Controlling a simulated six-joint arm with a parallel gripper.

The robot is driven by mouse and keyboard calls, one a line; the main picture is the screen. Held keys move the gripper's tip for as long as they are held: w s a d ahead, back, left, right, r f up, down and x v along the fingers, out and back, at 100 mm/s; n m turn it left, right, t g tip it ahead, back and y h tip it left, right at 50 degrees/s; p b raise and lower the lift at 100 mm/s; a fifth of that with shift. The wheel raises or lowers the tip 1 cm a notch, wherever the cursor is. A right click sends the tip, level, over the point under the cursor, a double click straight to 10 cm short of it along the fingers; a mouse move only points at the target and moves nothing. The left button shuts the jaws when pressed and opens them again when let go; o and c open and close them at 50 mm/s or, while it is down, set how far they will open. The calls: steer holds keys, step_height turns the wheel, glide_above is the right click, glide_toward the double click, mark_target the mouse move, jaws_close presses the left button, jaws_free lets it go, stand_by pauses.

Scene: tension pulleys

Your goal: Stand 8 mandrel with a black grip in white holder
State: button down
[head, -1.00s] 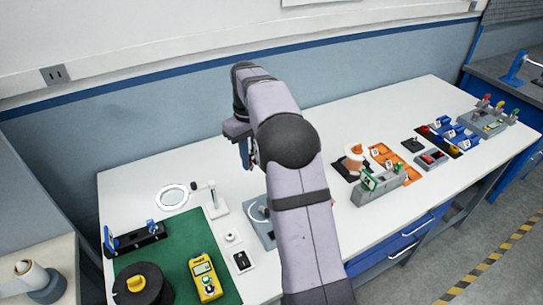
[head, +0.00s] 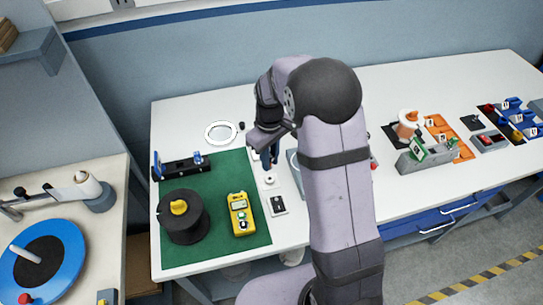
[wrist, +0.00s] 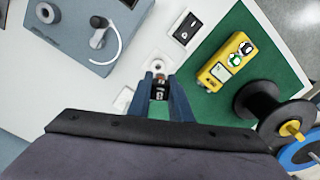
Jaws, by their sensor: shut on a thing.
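My gripper (wrist: 160,98) is shut on a small mandrel with a black grip (wrist: 160,88) that carries a pale marking, too small to read for sure. In the head view my gripper (head: 268,162) points down near the right edge of the green mat, and the mandrel cannot be made out there. A small round white holder (head: 270,180) sits on the white table just in front of the gripper. In the wrist view the white holder (wrist: 158,67) shows just beyond the fingertips, partly hidden by them. Whether the mandrel touches it, I cannot tell.
A black switch (wrist: 186,28) lies beyond the holder. The green mat (head: 222,215) bears a yellow meter (head: 241,213) and a black spool (head: 184,218). A grey box (wrist: 75,20) with a knob stands close by. Orange trays (head: 440,128) stand at the right.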

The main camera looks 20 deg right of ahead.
steer(key=shift+w, duration=0.35)
steer(key=shift+f+b, duration=2)
steer(key=shift+f, duration=0.35)
steer(key=shift+f+b, duration=0.35)
steer(key=shift+f, duration=1.05)
stand_by(1.3)
steer(key=c, duration=1.2)
jaws_free()
steer(key=shift+r, duration=0.1)
steer(key=shift+r+p, duration=3.25)
steer(key=shift+r, duration=0.7)
